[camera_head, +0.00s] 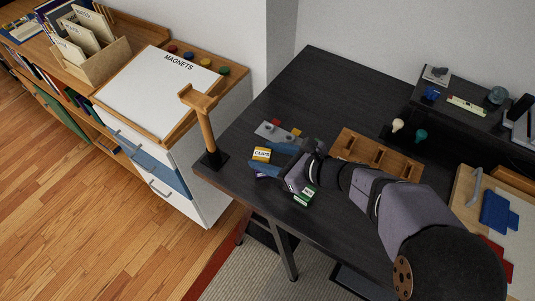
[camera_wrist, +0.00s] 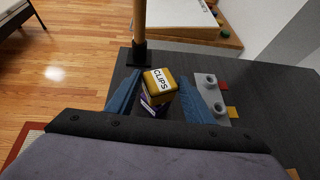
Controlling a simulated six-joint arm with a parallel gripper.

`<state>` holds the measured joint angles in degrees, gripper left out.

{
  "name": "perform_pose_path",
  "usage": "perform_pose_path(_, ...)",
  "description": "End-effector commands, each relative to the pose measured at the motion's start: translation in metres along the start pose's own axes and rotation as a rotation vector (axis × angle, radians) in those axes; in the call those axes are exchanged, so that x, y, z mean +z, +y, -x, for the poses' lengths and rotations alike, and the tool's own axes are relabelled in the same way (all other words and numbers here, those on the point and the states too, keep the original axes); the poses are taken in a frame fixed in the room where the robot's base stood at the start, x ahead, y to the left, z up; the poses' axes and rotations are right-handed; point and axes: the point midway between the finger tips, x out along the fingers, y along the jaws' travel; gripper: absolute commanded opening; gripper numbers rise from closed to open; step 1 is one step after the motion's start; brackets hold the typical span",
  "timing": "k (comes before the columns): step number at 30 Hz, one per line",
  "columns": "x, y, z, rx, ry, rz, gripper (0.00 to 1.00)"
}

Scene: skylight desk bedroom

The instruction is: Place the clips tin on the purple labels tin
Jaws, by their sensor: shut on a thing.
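The clips tin (camera_head: 261,154) is a small yellow tin with a white label reading CLIPS. It also shows in the wrist view (camera_wrist: 159,86), between the two blue fingers. My gripper (camera_head: 270,157) is shut on the clips tin, over the left part of the dark desk. The purple labels tin (camera_wrist: 149,107) shows just below the clips tin in the wrist view and is mostly hidden by it. In the head view only a bit of purple (camera_head: 262,176) shows under the near finger. I cannot tell whether the two tins touch.
A grey block with knobs (camera_wrist: 209,98) lies right of the fingers in the wrist view. A green and white tin (camera_head: 305,196) is by my wrist. A wooden stand (camera_head: 206,130) rises at the desk's left corner. A wooden tray (camera_head: 376,154) lies behind my arm.

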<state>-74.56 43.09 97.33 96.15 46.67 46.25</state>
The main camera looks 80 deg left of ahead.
Motion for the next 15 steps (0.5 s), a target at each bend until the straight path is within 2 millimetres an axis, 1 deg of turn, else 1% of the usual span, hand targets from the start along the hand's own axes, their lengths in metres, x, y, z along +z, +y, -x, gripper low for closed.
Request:
perform_pose_path(5, -0.0036, -0.0001, -0.0021, 0.000, 0.000, 0.000, 0.25)
perform_pose_path(6, -0.0026, 0.0000, -0.0014, 0.000, 0.000, 0.000, 0.54)
perform_pose_path(7, -0.0023, 0.0000, -0.0013, 0.000, 0.000, 0.000, 0.61)
perform_pose_path(8, -0.0023, 0.0000, -0.0013, 0.000, 0.000, 0.000, 0.66)
perform_pose_path(15, -0.0022, 0.0000, -0.0012, 0.000, 0.000, 0.000, 0.66)
